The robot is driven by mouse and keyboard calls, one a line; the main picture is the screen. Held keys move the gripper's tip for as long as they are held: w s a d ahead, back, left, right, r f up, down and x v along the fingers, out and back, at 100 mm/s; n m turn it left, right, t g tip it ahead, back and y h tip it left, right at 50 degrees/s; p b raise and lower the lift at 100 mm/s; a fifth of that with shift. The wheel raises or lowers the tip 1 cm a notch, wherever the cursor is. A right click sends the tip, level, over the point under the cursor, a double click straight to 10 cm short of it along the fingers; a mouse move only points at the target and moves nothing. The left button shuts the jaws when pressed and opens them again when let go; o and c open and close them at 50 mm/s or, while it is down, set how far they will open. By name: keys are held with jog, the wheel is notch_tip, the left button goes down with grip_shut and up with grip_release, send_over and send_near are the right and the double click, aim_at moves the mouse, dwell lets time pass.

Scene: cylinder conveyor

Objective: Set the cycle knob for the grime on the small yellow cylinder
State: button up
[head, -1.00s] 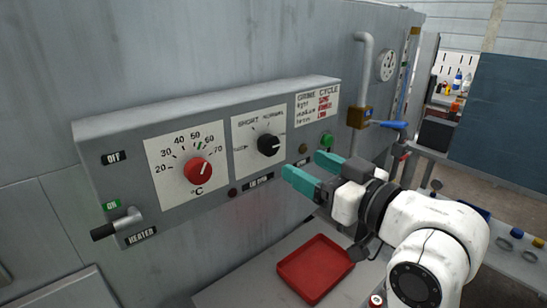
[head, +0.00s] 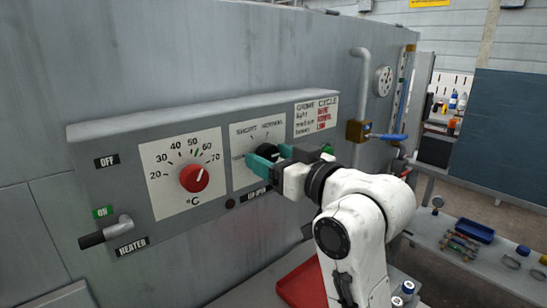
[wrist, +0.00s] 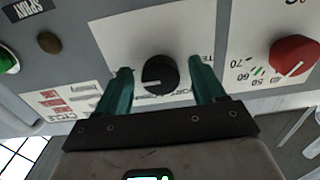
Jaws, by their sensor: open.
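The black cycle knob (head: 268,152) sits on a white dial plate marked SHORT and NORMAL on the grey control panel. In the wrist view the knob (wrist: 160,75) lies between the two teal fingers of my gripper (wrist: 160,88), with a gap on each side. The gripper is open and also shows in the head view (head: 264,160), in front of the dial and partly hiding it. The grime cycle chart (head: 316,115) is on the panel to the right of the dial. No small yellow cylinder can be made out.
The red temperature knob (head: 194,178) is left of the cycle dial. The heater lever (head: 105,233) is at the lower left. A red tray (head: 300,285) lies below my arm. A pipe with a blue-handled valve (head: 385,136) stands to the right.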

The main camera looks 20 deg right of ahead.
jog(key=shift+c, duration=0.3)
jog(key=c, duration=1)
jog(key=shift+n, duration=0.3)
jog(key=n+b, duration=0.1)
jog(key=n, duration=0.4)
jog(key=shift+d+n, duration=0.1)
jog(key=shift+n, duration=0.2)
jog(key=n+b, duration=0.2)
jog(key=n, duration=0.3)
jog(key=shift+w+n, duration=0.1)
jog(key=shift+n, duration=0.2)
